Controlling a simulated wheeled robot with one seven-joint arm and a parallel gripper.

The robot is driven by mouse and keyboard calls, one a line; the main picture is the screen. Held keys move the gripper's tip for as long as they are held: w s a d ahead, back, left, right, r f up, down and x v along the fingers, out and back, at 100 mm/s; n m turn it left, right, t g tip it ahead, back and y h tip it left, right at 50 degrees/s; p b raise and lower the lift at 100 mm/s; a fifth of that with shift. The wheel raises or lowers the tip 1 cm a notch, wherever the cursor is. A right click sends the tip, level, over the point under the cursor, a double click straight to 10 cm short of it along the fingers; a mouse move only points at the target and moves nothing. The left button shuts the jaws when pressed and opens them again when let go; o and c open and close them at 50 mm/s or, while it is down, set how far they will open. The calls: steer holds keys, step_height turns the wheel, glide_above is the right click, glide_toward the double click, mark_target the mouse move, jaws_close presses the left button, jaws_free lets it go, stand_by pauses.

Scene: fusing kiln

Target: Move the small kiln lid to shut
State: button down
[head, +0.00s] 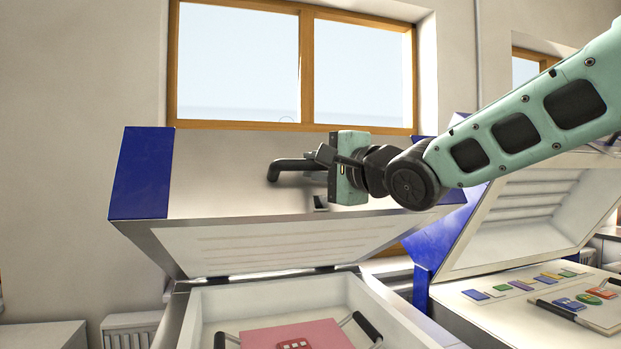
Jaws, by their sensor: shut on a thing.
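The small kiln lid (240,190) is raised, tilted up over its kiln body (205,305). It has a steel front, blue ends and a pale ribbed underside facing down. A dark bar handle (288,169) sticks out from the lid's front. My gripper (321,178) is shut on this handle, near the middle of the lid's front. The gripper's green body hides the handle's right part. The open chamber below holds a pink sheet (297,335) with a red piece (293,344) on it.
A tray with two black handles (367,327) sits in the chamber, partly cut off. At right, a second kiln stands with its lid (525,205) open, with several coloured tiles (520,285) and a white board (600,312) on it. A window is behind.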

steer(key=s+d+f+n+t+y+b, duration=0.1)
steer(key=s+d+f+b, duration=0.1)
steer(key=s+f+b, duration=0.4)
step_height(320, 180, down, 5)
steer(key=b, duration=0.7)
steer(key=shift+r+t+b, duration=0.15)
steer(key=shift+t+b, duration=0.15)
steer(key=shift+b, duration=0.05)
steer(key=shift+s, duration=0.1)
steer(key=c, duration=1.6)
jaws_free()
steer(key=shift+o, duration=0.2)
